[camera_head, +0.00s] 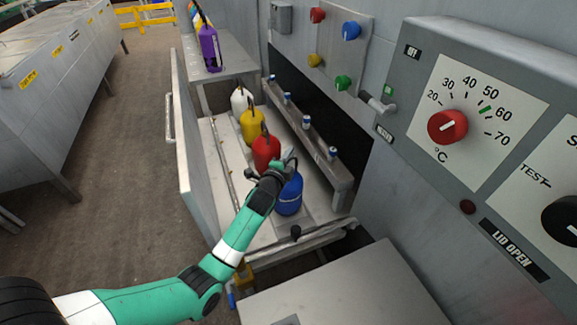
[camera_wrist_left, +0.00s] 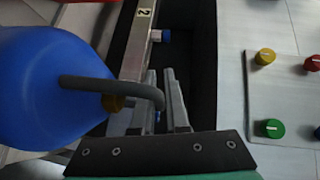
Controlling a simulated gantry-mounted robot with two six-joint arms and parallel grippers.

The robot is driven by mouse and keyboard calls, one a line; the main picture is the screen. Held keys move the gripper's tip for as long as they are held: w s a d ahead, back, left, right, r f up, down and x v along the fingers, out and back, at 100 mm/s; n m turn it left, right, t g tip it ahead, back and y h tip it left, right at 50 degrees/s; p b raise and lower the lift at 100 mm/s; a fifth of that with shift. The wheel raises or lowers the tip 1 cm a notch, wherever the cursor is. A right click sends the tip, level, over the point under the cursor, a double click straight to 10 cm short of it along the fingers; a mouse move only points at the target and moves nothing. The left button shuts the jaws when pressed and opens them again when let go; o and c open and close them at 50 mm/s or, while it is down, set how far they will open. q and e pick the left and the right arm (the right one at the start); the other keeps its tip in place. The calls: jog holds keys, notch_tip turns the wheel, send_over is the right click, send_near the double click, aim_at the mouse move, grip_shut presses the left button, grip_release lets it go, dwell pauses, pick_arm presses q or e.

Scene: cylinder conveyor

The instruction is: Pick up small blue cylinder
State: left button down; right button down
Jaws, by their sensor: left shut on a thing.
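The small blue cylinder (camera_head: 289,197) stands at the near end of a row on the conveyor shelf. My left gripper (camera_head: 284,168) is at its top, shut on its bent grey handle. In the left wrist view the blue cylinder (camera_wrist_left: 45,85) fills the left side, and its handle (camera_wrist_left: 110,87) reaches to the fingers of my left gripper (camera_wrist_left: 160,75). The exact contact between fingers and handle is partly hidden. My right gripper does not show.
Red (camera_head: 265,152), yellow (camera_head: 250,127) and white (camera_head: 238,101) cylinders stand behind the blue one. A purple cylinder (camera_head: 210,48) stands on a further table. A rail (camera_head: 315,145) and control panel (camera_head: 480,120) bound the right; an open door (camera_head: 190,150) bounds the left.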

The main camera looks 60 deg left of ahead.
pick_arm(q)
notch_tip(320, 180, up, 10)
jog(key=p, duration=0.4)
jog(key=shift+p, duration=0.35)
